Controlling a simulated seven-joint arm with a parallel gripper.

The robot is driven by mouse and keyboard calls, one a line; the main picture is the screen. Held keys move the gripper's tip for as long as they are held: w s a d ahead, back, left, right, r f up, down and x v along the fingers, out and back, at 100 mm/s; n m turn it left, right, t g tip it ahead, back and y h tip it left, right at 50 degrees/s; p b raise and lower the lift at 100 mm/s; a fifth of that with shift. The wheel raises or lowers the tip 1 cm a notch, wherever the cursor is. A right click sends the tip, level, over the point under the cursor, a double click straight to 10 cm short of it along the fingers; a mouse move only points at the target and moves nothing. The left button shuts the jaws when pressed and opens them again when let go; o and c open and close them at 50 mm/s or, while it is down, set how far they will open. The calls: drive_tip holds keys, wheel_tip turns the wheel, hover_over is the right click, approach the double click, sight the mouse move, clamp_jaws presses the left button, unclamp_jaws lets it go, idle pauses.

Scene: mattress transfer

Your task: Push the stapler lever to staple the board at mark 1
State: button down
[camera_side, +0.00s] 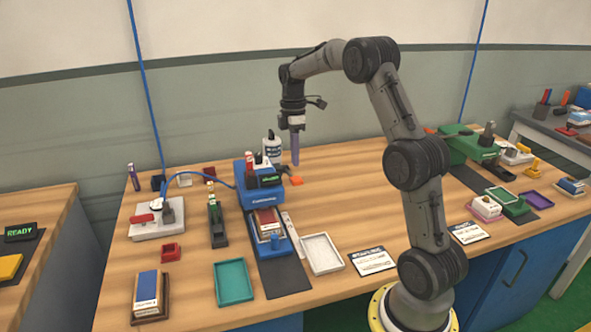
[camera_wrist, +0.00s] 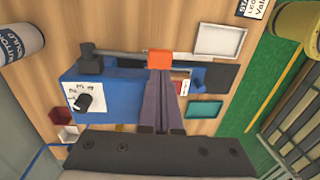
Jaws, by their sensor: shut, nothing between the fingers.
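In the wrist view the closed fingers (camera_wrist: 160,78) point toward an orange piece (camera_wrist: 160,60). In the side view the orange piece (camera_side: 296,181) lies just below the fingertips and looks apart from them. The blue machine (camera_side: 250,198) has a green display and a board-like block (camera_side: 268,222) in front; it also shows in the wrist view (camera_wrist: 122,92). A slim black-and-green stapler-like tool (camera_side: 217,228) stands left of it. I cannot tell which part is the lever or where mark 1 is.
A white-based device with a red part (camera_side: 155,226) stands at the left. A teal tray (camera_side: 233,283) and a white tray (camera_side: 321,254) lie in front. A white bottle (camera_side: 271,150) is behind the blue machine. The wood between my gripper and arm is clear.

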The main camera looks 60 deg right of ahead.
sight(297, 180)
drive_tip(key=shift+s+a+f, duration=0.15)
drive_tip(key=shift+f, duration=1.95)
drive_tip(key=shift+f, duration=0.1)
drive_tip(key=shift+s+a+f+t+h, duration=0.25)
drive_tip(key=shift+f+t+h, duration=0.1)
drive_tip(key=shift+f, duration=0.2)
drive_tip(key=shift+s+a+f+t+h, duration=0.2)
drive_tip(key=shift+f+t+h, duration=0.15)
drive_tip(key=shift+f, duration=0.15)
drive_tip(key=f, duration=0.3)
drive_tip(key=shift+s+a, duration=0.2)
drive_tip(key=shift+s+a+f, duration=0.1)
drive_tip(key=shift+f, duration=0.35)
wheel_tip(297, 180, up, 15)
drive_tip(key=s+a, duration=0.2)
drive_tip(key=shift+s+a+f, duration=0.2)
drive_tip(key=shift+a, duration=0.05)
